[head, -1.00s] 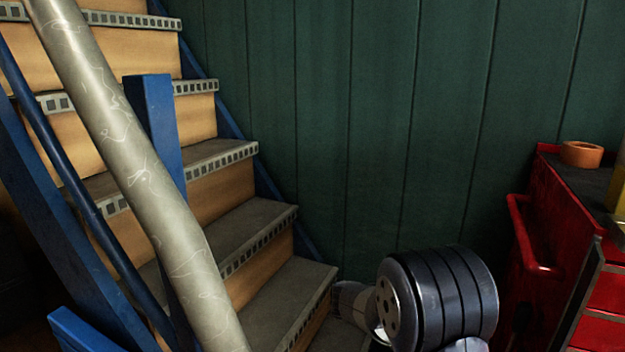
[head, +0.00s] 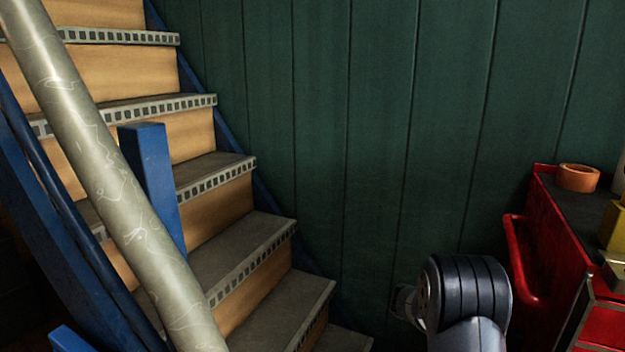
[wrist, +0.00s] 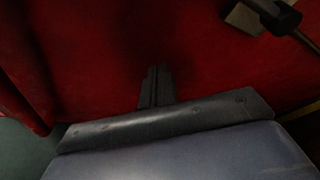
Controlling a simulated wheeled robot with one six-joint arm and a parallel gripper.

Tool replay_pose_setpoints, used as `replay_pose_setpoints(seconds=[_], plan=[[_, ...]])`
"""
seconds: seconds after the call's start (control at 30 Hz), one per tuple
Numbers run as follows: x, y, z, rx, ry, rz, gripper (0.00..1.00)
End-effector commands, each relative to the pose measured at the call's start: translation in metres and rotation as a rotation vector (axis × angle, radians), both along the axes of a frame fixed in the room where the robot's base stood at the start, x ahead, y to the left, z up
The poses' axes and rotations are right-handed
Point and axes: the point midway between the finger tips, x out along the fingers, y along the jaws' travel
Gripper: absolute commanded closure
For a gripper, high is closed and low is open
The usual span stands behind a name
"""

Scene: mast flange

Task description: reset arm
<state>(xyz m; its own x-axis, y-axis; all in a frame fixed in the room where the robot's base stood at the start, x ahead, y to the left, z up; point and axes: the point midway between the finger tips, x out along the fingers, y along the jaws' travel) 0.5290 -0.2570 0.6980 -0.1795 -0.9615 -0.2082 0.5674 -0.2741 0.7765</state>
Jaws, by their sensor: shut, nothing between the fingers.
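My gripper (wrist: 156,87) shows in the wrist view. Its two dark fingers are together with nothing between them, in front of a red surface (wrist: 85,70). The red surface looks like the side of the red tool cabinet, but I cannot tell how close it is. In the head view, the dark ribbed joint of my arm (head: 468,292) is at the lower right, left of the red cabinet (head: 552,262). The gripper itself does not show in the head view.
Stairs (head: 243,252) with a blue rail post (head: 153,180) rise on the left, behind a thick grey pole (head: 112,190). A green plank wall (head: 380,130) stands behind. An orange ring (head: 578,177) lies on the cabinet top. A dark-and-beige item (wrist: 262,16) shows in the wrist view.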

Motion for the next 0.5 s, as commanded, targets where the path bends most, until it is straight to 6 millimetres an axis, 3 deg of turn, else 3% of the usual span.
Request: replay_pose_setpoints(seconds=[0.5], plan=[[0.026, -0.012, -0.049, 0.162, 0.337, 0.0, 1.0]])
